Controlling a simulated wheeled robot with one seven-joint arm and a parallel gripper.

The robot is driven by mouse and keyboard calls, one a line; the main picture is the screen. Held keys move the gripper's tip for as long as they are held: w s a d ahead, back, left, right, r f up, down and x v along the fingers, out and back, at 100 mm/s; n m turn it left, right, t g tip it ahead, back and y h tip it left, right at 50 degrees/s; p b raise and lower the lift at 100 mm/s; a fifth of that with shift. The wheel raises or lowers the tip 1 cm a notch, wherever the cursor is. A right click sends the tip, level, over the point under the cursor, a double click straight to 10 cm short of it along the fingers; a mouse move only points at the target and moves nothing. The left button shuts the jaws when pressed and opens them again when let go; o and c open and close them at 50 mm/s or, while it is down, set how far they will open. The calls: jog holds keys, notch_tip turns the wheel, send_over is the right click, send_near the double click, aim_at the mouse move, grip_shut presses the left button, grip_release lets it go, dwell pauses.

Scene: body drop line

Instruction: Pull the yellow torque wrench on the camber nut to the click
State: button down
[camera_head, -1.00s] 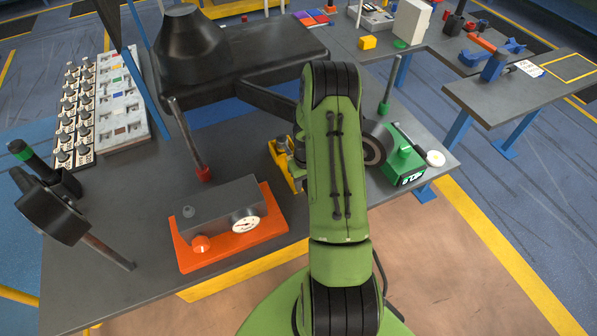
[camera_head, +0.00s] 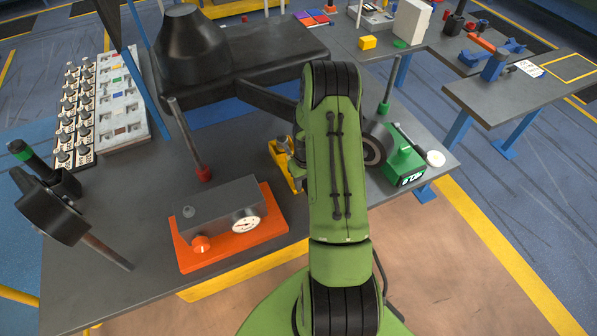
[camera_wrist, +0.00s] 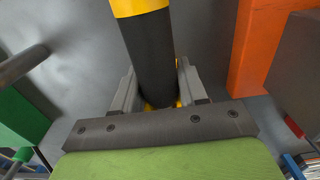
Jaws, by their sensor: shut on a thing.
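In the wrist view the wrench's thick black grip (camera_wrist: 150,55) with a yellow band (camera_wrist: 138,7) stands between the two grey fingers of my gripper (camera_wrist: 155,88), which is shut on it. More yellow shows low behind the fingers. In the head view a yellow object (camera_head: 281,169) with a grey part on top shows just left of my green arm. I cannot tell whether it is part of the wrench or a holder. My arm hides my gripper there. I cannot make out the camber nut or the wrench's far end in either view.
An orange base with a grey gauge box (camera_head: 229,217) stands left of my arm. A green device with a display (camera_head: 402,163) stands right. A dark hub-like assembly (camera_head: 225,58) fills the back. A black tool (camera_head: 58,208) lies at left. Bare grey bench (camera_head: 110,290) is front left.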

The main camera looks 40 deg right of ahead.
jog(key=shift+r+p, duration=1.9)
jog(key=shift+r, duration=1.25)
jog(key=shift+w+d+r+p, duration=0.15)
jog(key=shift+r+p, duration=0.7)
jog(key=shift+r, duration=0.6)
jog(key=c, duration=1.1)
grip_release()
jog(key=shift+c, duration=0.2)
jog(key=shift+f, duration=0.1)
grip_shut()
jog(key=shift+a, duration=0.2)
